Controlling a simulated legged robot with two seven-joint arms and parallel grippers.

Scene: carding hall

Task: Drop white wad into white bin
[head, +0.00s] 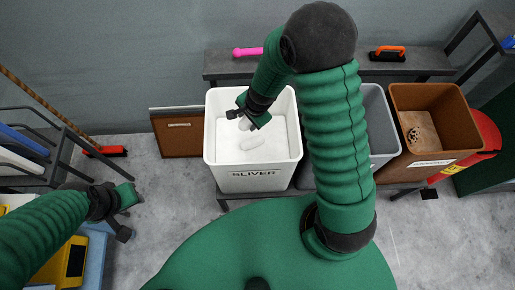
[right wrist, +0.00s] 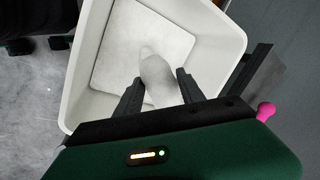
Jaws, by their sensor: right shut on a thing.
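The white bin (head: 253,181), labelled SLIVER, stands in the middle of the head view. My right gripper (head: 243,119) is over its open top, shut on a white wad (head: 245,124). In the right wrist view the wad (right wrist: 159,82) sits between the two dark fingers, with the bin's pale inside and rim (right wrist: 81,75) beyond.
A grey bin (head: 377,119) and a brown bin (head: 439,152) stand to the right; the brown one holds a speckled piece (head: 414,135). A dark shelf (head: 222,63) behind bears a pink item (head: 248,52) and an orange-handled brush (head: 388,53). A brown board (head: 181,140) stands left of the white bin.

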